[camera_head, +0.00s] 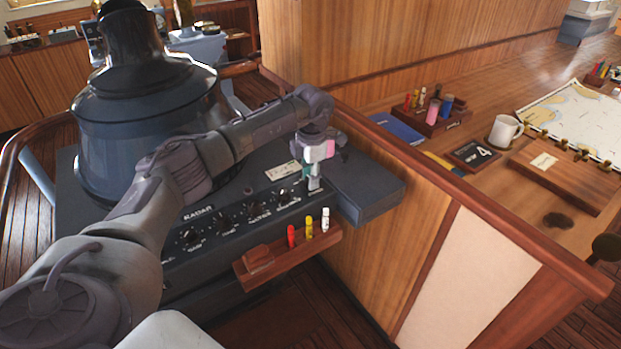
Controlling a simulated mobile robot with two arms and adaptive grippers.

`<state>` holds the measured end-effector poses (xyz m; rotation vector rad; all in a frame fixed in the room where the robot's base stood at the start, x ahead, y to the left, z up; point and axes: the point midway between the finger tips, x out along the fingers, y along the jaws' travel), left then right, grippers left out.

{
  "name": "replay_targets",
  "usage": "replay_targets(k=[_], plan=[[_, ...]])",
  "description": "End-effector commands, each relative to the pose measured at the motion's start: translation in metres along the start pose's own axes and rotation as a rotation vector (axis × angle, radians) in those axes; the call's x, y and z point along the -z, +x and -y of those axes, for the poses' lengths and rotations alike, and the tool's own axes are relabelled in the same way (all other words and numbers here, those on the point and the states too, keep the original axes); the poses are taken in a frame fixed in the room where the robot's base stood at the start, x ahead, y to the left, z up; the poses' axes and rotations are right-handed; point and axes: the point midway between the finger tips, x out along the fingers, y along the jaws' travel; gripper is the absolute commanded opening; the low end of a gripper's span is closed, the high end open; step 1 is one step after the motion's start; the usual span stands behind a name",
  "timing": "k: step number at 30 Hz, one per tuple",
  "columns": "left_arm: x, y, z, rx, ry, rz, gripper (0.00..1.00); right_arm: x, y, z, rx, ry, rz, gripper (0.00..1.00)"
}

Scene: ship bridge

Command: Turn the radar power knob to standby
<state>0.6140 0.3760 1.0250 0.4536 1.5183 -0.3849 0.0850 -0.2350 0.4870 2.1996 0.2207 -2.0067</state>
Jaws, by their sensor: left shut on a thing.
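The radar console (362,190) is a dark blue-grey unit with a large round hooded display (140,125). Its front panel carries a RADAR label (198,212) and a row of dark knobs with white markings, such as this one (253,209). My left gripper (315,186) points down at the right end of this row. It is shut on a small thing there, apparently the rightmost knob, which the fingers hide. The knob's pointer and setting cannot be made out. My right gripper is not in view.
A wooden holder (290,259) with red, yellow and white markers sits just below the panel. A wooden partition (430,190) rises right of the console. Beyond it, a chart table holds a mug (504,131), a chart (580,115) and a wooden box (566,174).

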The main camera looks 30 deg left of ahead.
Motion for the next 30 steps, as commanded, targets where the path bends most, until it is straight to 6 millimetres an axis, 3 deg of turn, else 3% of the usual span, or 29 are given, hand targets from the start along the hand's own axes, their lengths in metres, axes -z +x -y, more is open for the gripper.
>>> replay_targets(k=[14, 15, 19, 30], plan=[[-0.0004, -0.0010, -0.0004, 0.000, 0.013, 0.003, 0.00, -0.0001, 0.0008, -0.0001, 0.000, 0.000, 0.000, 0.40], [-0.0004, -0.0011, -0.0004, 0.000, 0.013, 0.003, 0.35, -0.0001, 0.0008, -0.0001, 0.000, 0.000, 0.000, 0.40], [-0.0003, -0.0008, -0.0004, 0.000, 0.013, 0.003, 0.55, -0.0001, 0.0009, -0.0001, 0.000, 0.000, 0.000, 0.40], [-0.0004, -0.0058, -0.0005, -0.001, 0.013, 0.003, 0.55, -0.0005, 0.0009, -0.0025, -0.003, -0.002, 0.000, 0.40]])
